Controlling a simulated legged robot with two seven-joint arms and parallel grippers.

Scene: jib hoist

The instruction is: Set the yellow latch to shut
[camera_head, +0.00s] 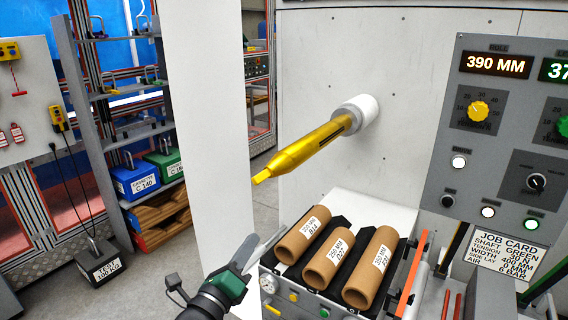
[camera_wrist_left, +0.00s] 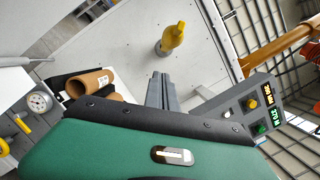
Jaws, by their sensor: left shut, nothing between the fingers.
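I cannot clearly pick out a yellow latch. A yellow shaft (camera_head: 305,150) with a narrowed tip sticks out from a grey and white collar on the white wall. It also shows end-on in the left wrist view (camera_wrist_left: 172,40). My left gripper (camera_head: 272,243) is shut and empty, below the shaft and left of the tray of cardboard tubes. Its fingers (camera_wrist_left: 162,90) are together in the left wrist view, apart from the shaft. A small yellow part (camera_wrist_left: 22,126) shows near a gauge at the left of that view. My right gripper is out of view.
Several brown tubes (camera_head: 326,258) lie in the tray right of my left gripper. A control panel (camera_head: 500,140) with knobs, lamps and displays stands at right. A white upright panel (camera_head: 208,130) stands left of the shaft. A dial gauge (camera_wrist_left: 39,102) is in the left wrist view.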

